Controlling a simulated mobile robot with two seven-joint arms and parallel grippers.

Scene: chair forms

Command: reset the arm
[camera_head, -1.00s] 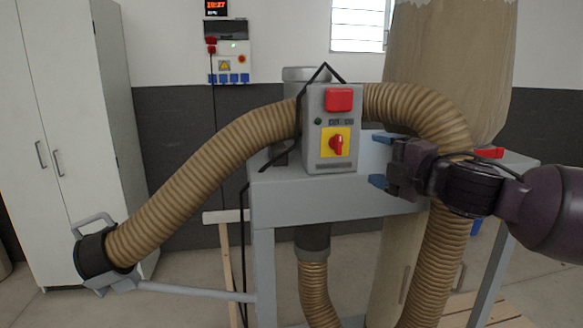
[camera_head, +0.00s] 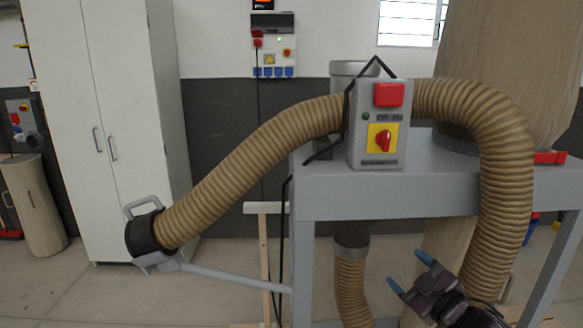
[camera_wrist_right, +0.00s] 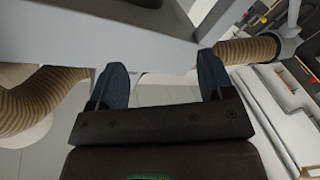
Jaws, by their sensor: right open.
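My right gripper (camera_head: 411,275) is low at the lower right of the head view, in front of the grey machine stand and left of the hanging tan hose. It is open, with nothing between its blue-tipped fingers. In the right wrist view the open right gripper (camera_wrist_right: 160,88) shows two dark blue fingers apart, with pale floor and the underside of the grey stand (camera_wrist_right: 150,45) beyond them. Most of the right arm is out of the head view at the bottom edge. My left gripper does not show in either view.
A grey control box (camera_head: 380,123) with a red button and red rotary switch stands on the grey stand (camera_head: 400,200). A ribbed tan hose (camera_head: 505,170) curves down close to my right gripper. A white cabinet (camera_head: 110,120) stands left. Floor between the cabinet and stand is partly clear.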

